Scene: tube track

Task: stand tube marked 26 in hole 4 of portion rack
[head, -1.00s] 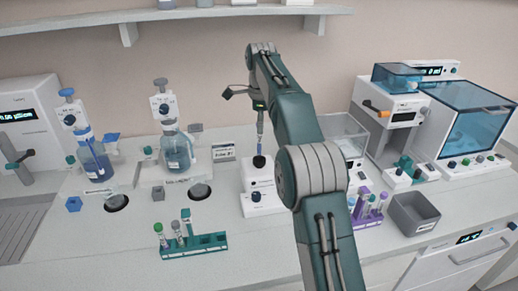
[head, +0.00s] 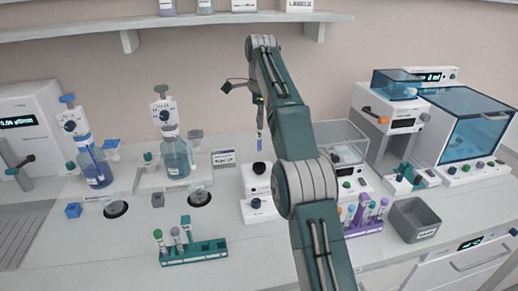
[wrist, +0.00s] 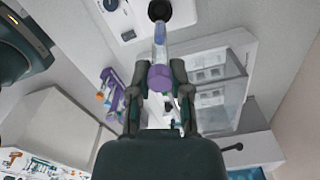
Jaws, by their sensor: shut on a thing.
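My gripper (head: 259,101) is shut on a tube (head: 260,141) with bluish contents and holds it roughly upright above the black cup of a small white mixer (head: 258,187). In the wrist view the tube's purple cap (wrist: 160,77) sits between the fingers, and its far end points at the black cup. Its number cannot be read. A teal rack (head: 194,252) at the front left holds a few tubes at its left end, with free holes to the right. A purple rack (head: 364,228) at the right holds several tubes, partly behind my arm. I cannot read which is the portion rack.
Two bottles with dispensers (head: 175,155) stand at the left. A grey bin (head: 414,220) stands right of the purple rack. A clear-sided balance (head: 346,150) and blue-lidded machines (head: 475,120) stand at the back right. The counter right of the teal rack is clear.

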